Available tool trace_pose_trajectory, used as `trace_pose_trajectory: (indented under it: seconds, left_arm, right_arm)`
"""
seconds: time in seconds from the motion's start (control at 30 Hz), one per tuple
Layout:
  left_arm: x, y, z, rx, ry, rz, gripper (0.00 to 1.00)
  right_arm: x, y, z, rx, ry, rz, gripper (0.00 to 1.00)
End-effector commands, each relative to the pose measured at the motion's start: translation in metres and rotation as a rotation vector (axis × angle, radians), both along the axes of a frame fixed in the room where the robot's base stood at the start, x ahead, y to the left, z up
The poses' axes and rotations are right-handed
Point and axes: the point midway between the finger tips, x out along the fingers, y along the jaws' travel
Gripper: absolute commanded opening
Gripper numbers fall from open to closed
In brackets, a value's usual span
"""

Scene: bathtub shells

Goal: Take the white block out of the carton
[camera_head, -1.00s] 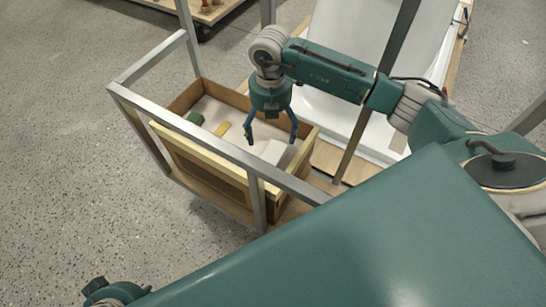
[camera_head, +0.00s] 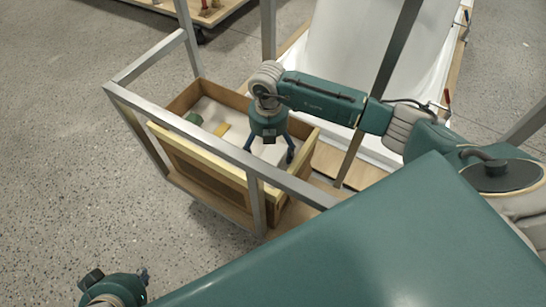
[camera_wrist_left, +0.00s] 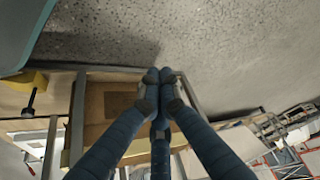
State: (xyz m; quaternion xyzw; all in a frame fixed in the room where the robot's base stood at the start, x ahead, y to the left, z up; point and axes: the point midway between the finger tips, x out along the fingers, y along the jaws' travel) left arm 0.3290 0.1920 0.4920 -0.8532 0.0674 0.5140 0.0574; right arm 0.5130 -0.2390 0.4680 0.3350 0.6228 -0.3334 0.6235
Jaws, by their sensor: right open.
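The open carton (camera_head: 207,160) stands on a metal-framed cart in the head view. It has a pale inside floor. The white block (camera_head: 270,152) is hard to pick out against this floor and is partly hidden by my right gripper. My right gripper (camera_head: 270,154) points down inside the carton, its fingers spread on either side of the block. I cannot tell whether they touch it. My left gripper (camera_head: 146,276) is low at the left, outside the cart and away from the carton. In the left wrist view its fingertips (camera_wrist_left: 160,76) meet with nothing visible between them.
A green object (camera_head: 193,118) and a yellow block (camera_head: 222,129) lie in the carton's left part. The cart's metal rail (camera_head: 190,139) runs in front of the carton. A white tub shell (camera_head: 345,45) stands behind. The floor at left is clear.

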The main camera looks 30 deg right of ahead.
Motion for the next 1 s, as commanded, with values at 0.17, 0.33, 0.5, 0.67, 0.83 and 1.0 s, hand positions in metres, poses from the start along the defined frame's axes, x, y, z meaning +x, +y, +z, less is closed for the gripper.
trace_pose_trajectory:
  seconds: [0.17,0.33,0.5,0.67,0.83,1.0]
  left_arm:
    - [0.0,0.0,0.0,0.0,0.001,0.0,0.0]
    - [0.0,0.0,0.0,0.0,0.001,0.0,0.0]
    - [0.0,0.0,0.0,0.001,0.001,0.0,0.0]
    - [-0.002,0.001,0.0,0.002,0.007,0.002,0.0]
    - [-0.019,0.005,-0.005,0.014,0.074,0.006,0.0]
    - [-0.048,0.013,-0.007,0.036,0.181,0.015,0.0]
  right_arm:
    - [0.0,0.0,0.0,0.0,0.0,0.0,0.59]
    - [0.0,0.0,0.0,0.0,0.0,0.0,0.54]
    - [0.0,0.0,0.0,0.0,0.0,0.0,0.54]
    - [0.0,0.0,0.003,0.001,-0.001,0.001,0.54]
    - [0.001,0.0,0.014,0.001,-0.002,0.001,0.54]
    - [0.001,0.0,0.04,0.001,-0.004,0.002,0.53]
